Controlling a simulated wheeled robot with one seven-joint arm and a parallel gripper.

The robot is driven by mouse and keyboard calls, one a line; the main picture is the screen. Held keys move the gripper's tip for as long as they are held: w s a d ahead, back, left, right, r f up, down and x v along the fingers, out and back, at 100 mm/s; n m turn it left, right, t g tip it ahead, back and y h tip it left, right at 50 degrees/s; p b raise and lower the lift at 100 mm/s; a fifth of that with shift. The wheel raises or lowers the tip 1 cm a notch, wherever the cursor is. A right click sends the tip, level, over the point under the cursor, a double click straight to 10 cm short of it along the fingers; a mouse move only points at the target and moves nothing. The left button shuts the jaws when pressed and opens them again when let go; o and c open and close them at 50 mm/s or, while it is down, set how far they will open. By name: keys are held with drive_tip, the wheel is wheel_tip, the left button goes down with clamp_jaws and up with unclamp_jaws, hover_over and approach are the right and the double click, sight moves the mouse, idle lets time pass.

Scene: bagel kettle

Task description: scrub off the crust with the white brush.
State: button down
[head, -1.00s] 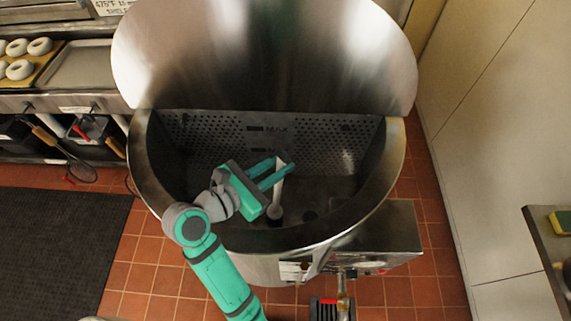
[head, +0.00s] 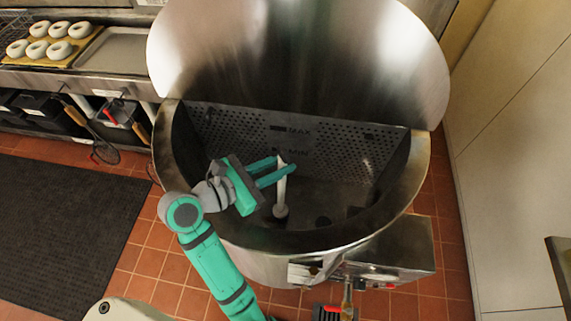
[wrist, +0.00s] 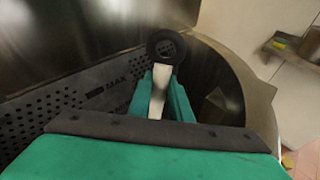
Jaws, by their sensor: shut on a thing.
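My gripper (head: 273,171) is inside the big steel kettle (head: 418,185), shut on the white brush (head: 282,187). I cannot tell whether the head touches the floor. Dark patches (head: 323,221) lie on the kettle floor right of the head; I cannot tell whether they are crust.
A perforated plate (head: 300,140) marked MAX stands across the kettle behind the gripper. The raised lid (head: 300,60) is behind it. A control box (head: 400,250) is on the front right. A counter with bagels (head: 58,48) is at back left.

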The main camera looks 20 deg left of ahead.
drive_tip(key=shift+s+a+f, duration=0.1)
drive_tip(key=shift+s+a, duration=0.1)
drive_tip(key=shift+a, duration=0.5)
drive_tip(key=shift+s+a+r, duration=0.1)
drive_tip(key=shift+s+a, duration=0.15)
drive_tip(key=shift+a, duration=0.5)
drive_tip(key=shift+s+a+f, duration=0.1)
drive_tip(key=shift+s+a, duration=0.1)
drive_tip(key=shift+a, duration=0.5)
drive_tip(key=shift+a, duration=0.1)
drive_tip(key=shift+s+a, duration=0.25)
drive_tip(key=shift+a, duration=0.45)
drive_tip(key=shift+s+a, duration=0.25)
drive_tip(key=shift+a, duration=0.4)
drive_tip(key=shift+s+a, duration=0.25)
drive_tip(key=shift+a, duration=0.45)
drive_tip(key=shift+a, duration=0.1)
drive_tip(key=s+a, duration=0.2)
drive_tip(key=a, duration=0.1)
drive_tip(key=shift+a, duration=0.15)
drive_tip(key=shift+s, duration=0.1)
